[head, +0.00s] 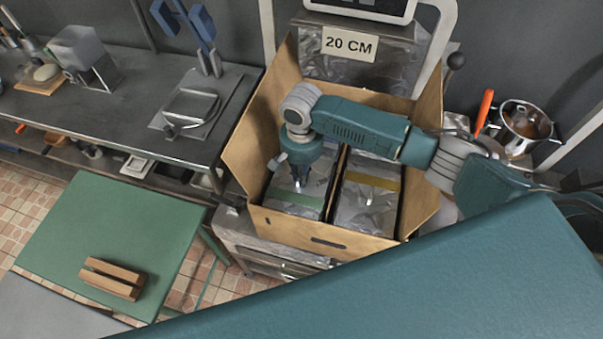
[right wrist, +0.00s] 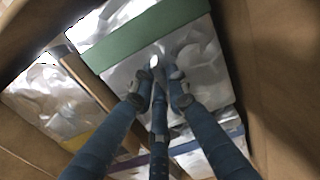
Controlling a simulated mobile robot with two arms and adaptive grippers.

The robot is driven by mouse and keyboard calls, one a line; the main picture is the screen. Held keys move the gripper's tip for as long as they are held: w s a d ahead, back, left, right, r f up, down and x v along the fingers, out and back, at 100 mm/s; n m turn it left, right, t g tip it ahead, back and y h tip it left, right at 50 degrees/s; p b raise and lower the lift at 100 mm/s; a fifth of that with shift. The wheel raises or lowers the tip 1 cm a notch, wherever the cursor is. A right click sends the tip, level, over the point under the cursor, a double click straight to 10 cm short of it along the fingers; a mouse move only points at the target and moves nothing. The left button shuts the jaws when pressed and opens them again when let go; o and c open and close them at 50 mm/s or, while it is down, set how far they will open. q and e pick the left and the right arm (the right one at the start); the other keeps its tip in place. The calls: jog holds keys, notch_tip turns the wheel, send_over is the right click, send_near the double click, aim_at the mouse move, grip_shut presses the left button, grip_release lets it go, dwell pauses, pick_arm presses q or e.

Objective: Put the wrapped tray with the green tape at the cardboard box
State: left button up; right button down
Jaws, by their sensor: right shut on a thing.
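The open cardboard box (head: 412,220) stands at the centre of the head view. The wrapped tray with the green tape (head: 296,200) is inside its left side, shiny and silvery; in the right wrist view its green band (right wrist: 140,35) runs across the top. My right gripper (head: 300,183) reaches down into the box from above. Its fingertips (right wrist: 162,78) are shut on this tray's wrap beside the green tape. The tray's underside is hidden. My left gripper is not in view.
A tray with yellow tape (head: 372,180) lies to the right in the box, past a divider. The right wrist view also shows a purple-blue band (right wrist: 205,143). A "20 CM" sign (head: 349,44) stands behind. A wooden block (head: 112,279) lies on the green table (head: 95,225).

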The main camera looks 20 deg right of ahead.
jog(key=c, duration=1.6)
grip_release()
jog(key=shift+c, duration=0.2)
jog(key=shift+f, duration=0.1)
notch_tip(320, 180, up, 12)
